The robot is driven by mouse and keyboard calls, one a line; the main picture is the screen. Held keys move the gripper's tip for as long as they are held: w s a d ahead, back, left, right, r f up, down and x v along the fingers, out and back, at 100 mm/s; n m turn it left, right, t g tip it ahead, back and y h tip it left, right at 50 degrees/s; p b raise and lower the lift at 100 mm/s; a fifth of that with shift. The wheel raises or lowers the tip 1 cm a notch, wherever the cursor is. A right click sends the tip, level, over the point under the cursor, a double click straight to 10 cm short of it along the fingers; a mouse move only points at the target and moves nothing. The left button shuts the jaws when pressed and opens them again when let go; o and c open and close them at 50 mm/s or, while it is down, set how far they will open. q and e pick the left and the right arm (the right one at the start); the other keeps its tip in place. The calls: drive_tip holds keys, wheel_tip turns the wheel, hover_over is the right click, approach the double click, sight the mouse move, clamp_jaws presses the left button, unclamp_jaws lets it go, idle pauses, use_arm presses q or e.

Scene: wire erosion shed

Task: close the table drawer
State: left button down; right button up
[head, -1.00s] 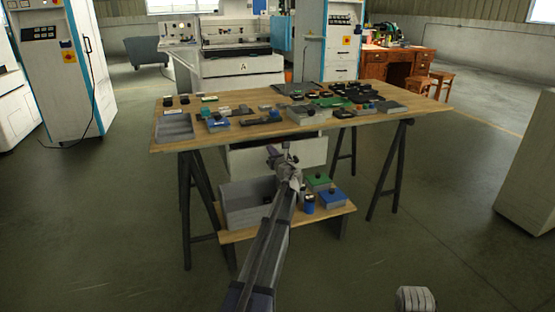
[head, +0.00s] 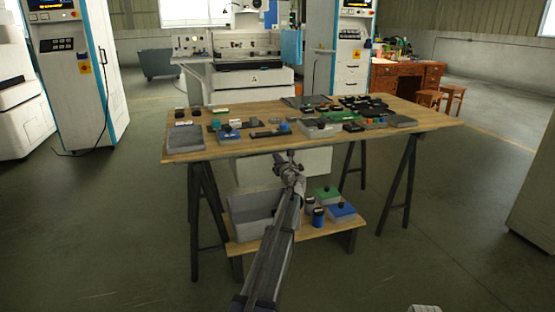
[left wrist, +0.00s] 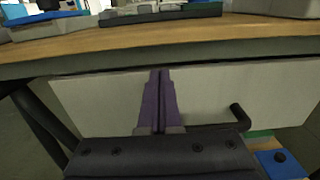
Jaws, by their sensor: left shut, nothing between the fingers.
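The wooden table (head: 230,152) stands ahead on dark trestle legs. The drawer (head: 318,163) shows as a pale front below its near edge. In the left wrist view the drawer front (left wrist: 85,100) spans most of the picture, just under the tabletop edge, with a black bar handle (left wrist: 240,117) right of centre. My left gripper (head: 291,158) is shut and empty in front of the drawer. Its purple fingers (left wrist: 160,75) overlap the front, left of the handle; whether they touch it I cannot tell. How far the drawer stands out is unclear.
Electronic parts and small boxes crowd the tabletop. A lower shelf (head: 245,246) holds a grey bin (head: 252,222), a green box (head: 328,193), a blue box (head: 341,211) and small jars. A grey cabinet (head: 535,215) stands at right. The floor left of the table is clear.

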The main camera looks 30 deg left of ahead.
use_arm(q)
drive_tip(key=v, duration=1.4)
drive_tip(key=s+d+f+n+g+h, duration=0.2)
drive_tip(key=s+d+f+n, duration=0.25)
drive_tip(key=d, duration=0.25)
drive_tip(key=s+d+f+n+g+h+p, duration=0.1)
drive_tip(key=s+d+f+n+g+h, duration=0.1)
drive_tip(key=s+d+f+n, duration=0.35)
drive_tip(key=s+d+f+n+g+h, duration=0.25)
drive_tip(key=s+d+n, duration=0.3)
drive_tip(key=d, duration=0.35)
drive_tip(key=s+d+f+n+g+h, duration=0.3)
drive_tip(key=s+d+f, duration=0.1)
drive_tip(key=s+d, duration=0.65)
drive_tip(key=s+d+f+n+g+h, duration=0.2)
drive_tip(key=s+d+f+n+h, duration=0.15)
drive_tip(key=s+d, duration=0.75)
wheel_tip(320, 180, up, 38)
drive_tip(key=a+p, duration=0.1)
drive_tip(key=p, duration=3.7)
drive_tip(key=shift+s+a+p, duration=0.15)
drive_tip(key=shift+s+p, duration=0.05)
drive_tip(key=shift+p, duration=0.2)
drive_tip(key=shift+f, duration=0.1)
